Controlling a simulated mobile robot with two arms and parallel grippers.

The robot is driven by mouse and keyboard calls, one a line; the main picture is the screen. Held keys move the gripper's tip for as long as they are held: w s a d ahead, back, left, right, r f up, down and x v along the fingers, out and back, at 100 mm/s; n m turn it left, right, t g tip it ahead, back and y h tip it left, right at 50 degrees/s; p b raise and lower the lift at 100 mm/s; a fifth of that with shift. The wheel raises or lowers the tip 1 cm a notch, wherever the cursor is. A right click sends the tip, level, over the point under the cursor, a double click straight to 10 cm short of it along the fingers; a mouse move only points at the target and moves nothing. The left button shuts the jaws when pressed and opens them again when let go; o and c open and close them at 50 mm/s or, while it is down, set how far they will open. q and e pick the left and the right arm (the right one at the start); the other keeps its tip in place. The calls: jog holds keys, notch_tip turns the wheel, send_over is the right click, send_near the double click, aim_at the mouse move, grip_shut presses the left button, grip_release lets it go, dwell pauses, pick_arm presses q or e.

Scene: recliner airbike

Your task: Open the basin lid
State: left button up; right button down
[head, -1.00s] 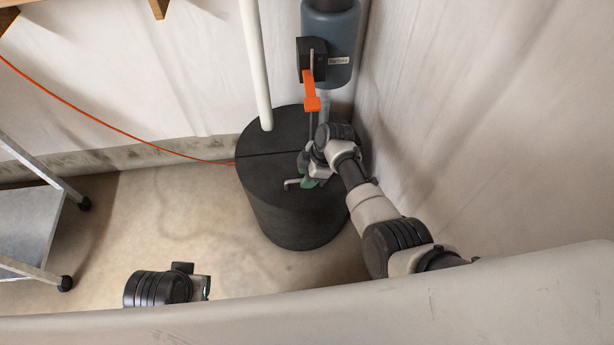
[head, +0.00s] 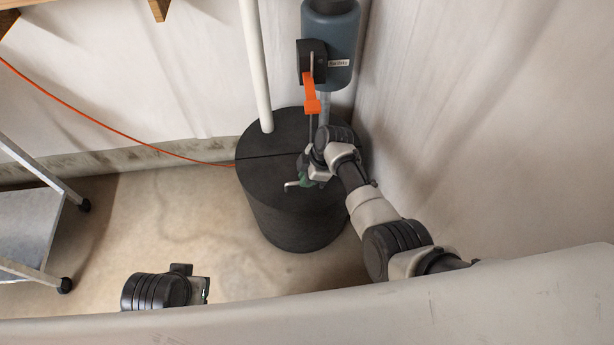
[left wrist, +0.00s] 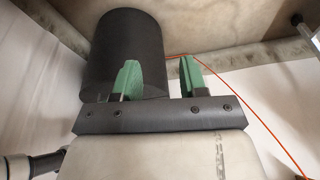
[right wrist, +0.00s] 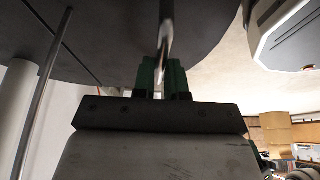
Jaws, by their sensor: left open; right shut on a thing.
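The black round basin (head: 297,228) stands on the floor near the corner. Its dark lid (head: 265,178) lies flat on top, with a straight seam across it. My right gripper (head: 304,182) is over the front part of the lid, shut on a pale metal handle (head: 290,184). In the right wrist view the handle (right wrist: 166,35) runs between the green fingers (right wrist: 163,75). My left gripper (left wrist: 160,76) is open and empty, apart from the basin, which shows beyond its fingers (left wrist: 125,45). In the head view, my left wrist is low at the left.
A white pipe (head: 256,70) rises from the lid's back part. A blue-grey cylinder with an orange lever (head: 311,92) is above the basin's back. An orange cord (head: 120,132) runs to the basin. A metal cart (head: 30,225) stands left. Floor before the basin is clear.

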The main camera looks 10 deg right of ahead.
jog(key=shift+w+r, duration=0.2)
jog(key=shift+r, duration=0.05)
jog(key=shift+w+r, duration=0.15)
jog(key=shift+r, duration=0.15)
pick_arm(q)
notch_tip(320, 180, down, 3)
jog(key=shift+d, duration=0.1)
pick_arm(e)
jog(key=w+r, duration=0.4)
jog(key=r, duration=0.1)
jog(key=shift+w+d+r, duration=0.15)
jog(key=shift+w, duration=0.25)
